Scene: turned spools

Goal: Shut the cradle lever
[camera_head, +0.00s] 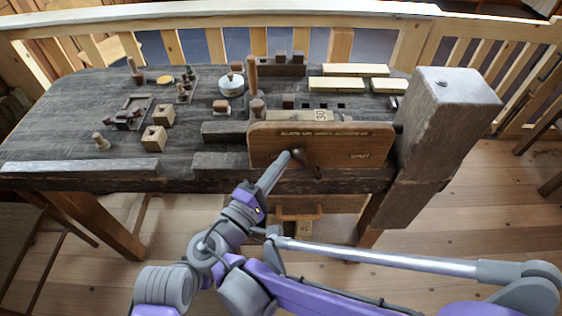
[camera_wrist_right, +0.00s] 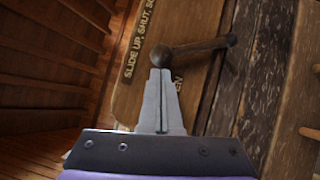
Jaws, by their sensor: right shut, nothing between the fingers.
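The lever (camera_head: 308,164) is a dark brown bar with rounded ends, on the front of an upright wooden board (camera_head: 345,133). In the head view it slants from upper left to lower right, left of the word SHUT. The right wrist view shows the lever (camera_wrist_right: 195,49) close up, its thick end at the fingertips. My right gripper (camera_head: 288,156) is shut and empty, its tips beside the lever's upper left end. In the wrist view the shut fingertips (camera_wrist_right: 160,73) reach the lever's thick end; I cannot tell whether they touch. My left gripper is not in view.
The board is at the front edge of a dark workbench (camera_head: 60,130), left of a thick post (camera_head: 445,115). Wooden blocks (camera_head: 153,138), a round white pot (camera_head: 231,85) and pale yellow bars (camera_head: 336,84) are on the bench. A railing runs behind.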

